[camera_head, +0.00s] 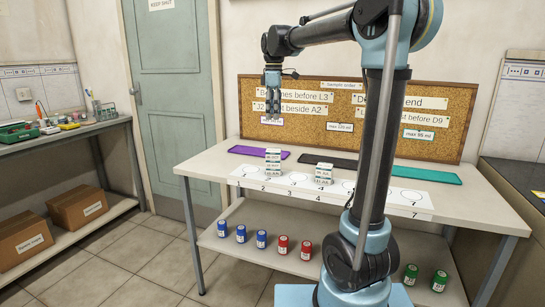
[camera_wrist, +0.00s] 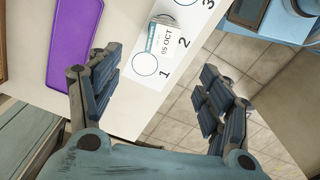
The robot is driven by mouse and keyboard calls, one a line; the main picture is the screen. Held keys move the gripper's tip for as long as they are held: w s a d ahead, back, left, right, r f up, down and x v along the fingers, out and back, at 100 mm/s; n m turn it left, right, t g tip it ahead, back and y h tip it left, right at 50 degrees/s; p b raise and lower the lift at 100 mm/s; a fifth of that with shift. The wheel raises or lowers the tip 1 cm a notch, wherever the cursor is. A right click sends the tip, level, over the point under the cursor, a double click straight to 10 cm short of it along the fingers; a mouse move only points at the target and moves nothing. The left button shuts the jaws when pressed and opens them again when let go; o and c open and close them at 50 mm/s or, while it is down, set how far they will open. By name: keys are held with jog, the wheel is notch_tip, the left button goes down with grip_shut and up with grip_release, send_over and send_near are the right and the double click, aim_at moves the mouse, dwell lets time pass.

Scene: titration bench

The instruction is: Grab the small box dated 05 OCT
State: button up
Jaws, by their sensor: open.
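A small white box with a teal edge (camera_wrist: 165,42) shows in the wrist view, and the label on it reads 05 OCT. It lies by the number 2 on the white strip. In the head view a stack of small white boxes (camera_head: 273,160) stands near the strip's left end. A second stack (camera_head: 323,172) stands to its right; its dates are too small to read. My gripper (camera_head: 272,90) is open and empty above the left stack, with a clear gap. In the wrist view the fingers (camera_wrist: 162,62) are spread wide, with the labelled box beyond the tips.
The white strip with numbered circles (camera_head: 404,196) lies on the table (camera_head: 215,163). Behind it are purple (camera_head: 245,151), black (camera_head: 330,161) and green (camera_head: 430,175) mats. A corkboard (camera_head: 450,135) stands at the back. Coloured jars (camera_head: 283,245) stand on the lower shelf.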

aim_at(274, 149)
notch_tip(274, 149, down, 16)
jog(key=shift+s+r, duration=0.1)
dwell(0.6)
jog(key=c, duration=1.1)
